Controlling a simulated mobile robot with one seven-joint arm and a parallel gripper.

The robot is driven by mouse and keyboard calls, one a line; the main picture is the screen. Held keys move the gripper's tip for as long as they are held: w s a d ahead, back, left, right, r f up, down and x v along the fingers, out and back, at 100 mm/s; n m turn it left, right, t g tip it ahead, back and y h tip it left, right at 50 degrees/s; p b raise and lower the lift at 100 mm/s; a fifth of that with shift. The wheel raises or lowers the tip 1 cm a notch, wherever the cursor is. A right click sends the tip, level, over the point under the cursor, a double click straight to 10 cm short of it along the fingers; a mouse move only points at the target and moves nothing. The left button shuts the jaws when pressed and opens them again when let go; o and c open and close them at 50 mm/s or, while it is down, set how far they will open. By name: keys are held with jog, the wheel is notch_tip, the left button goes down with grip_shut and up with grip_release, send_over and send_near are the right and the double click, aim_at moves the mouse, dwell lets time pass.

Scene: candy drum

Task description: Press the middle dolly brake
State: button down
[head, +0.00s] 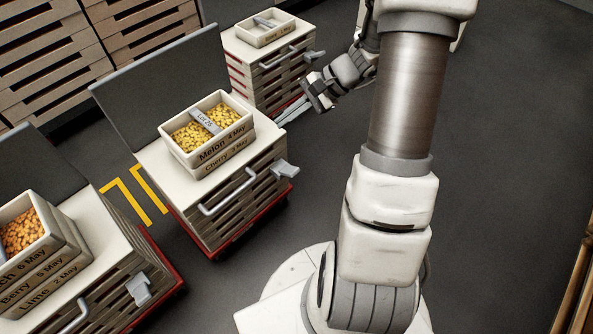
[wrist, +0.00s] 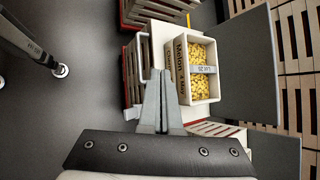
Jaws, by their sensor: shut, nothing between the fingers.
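The middle dolly (head: 228,222) has a red base and carries a stack of shallow trays with a white top. Its brake (head: 285,170) is a grey pedal at the right end of its front side, beside the grey handle (head: 228,192). In the wrist view the brake (wrist: 132,113) shows left of my fingers, partly hidden. My gripper (head: 289,112) is shut and empty. In the head view it appears above the brake, apart from it. In the wrist view my fingers (wrist: 160,76) overlap the dolly's white top and the Melon box (wrist: 198,68).
The left dolly has its own grey brake pedal (head: 140,290), and the far dolly has another (head: 314,57). The Melon box (head: 210,128) holds yellow candies on the middle dolly. A dark upright panel (head: 160,80) stands behind it. Open floor lies to the right.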

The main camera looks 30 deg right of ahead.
jog(key=w+d+f+m+t+y+b, duration=0.1)
jog(key=d+f+m+t+b, duration=0.2)
jog(key=f, duration=0.7)
jog(key=d+f+m+t+b, duration=0.15)
jog(key=d+f+m, duration=0.35)
jog(key=f, duration=0.6)
jog(key=m+t+h+b, duration=0.2)
jog(key=m+t, duration=0.2)
jog(key=m, duration=0.1)
send_near(289, 171)
jog(key=s+r, duration=0.4)
jog(key=r, duration=0.1)
jog(key=s+d+f+m+t+h+b, duration=0.1)
jog(key=s+f+m+h, duration=0.2)
jog(key=f, duration=0.6)
jog(key=shift+d+f+m+b, duration=0.2)
jog(key=shift+f+m+b, duration=0.15)
jog(key=shift+m, duration=0.65)
jog(key=shift+s, duration=0.1)
jog(key=w+a+b, duration=0.3)
jog(key=w+a, duration=0.1)
jog(key=w, duration=0.7)
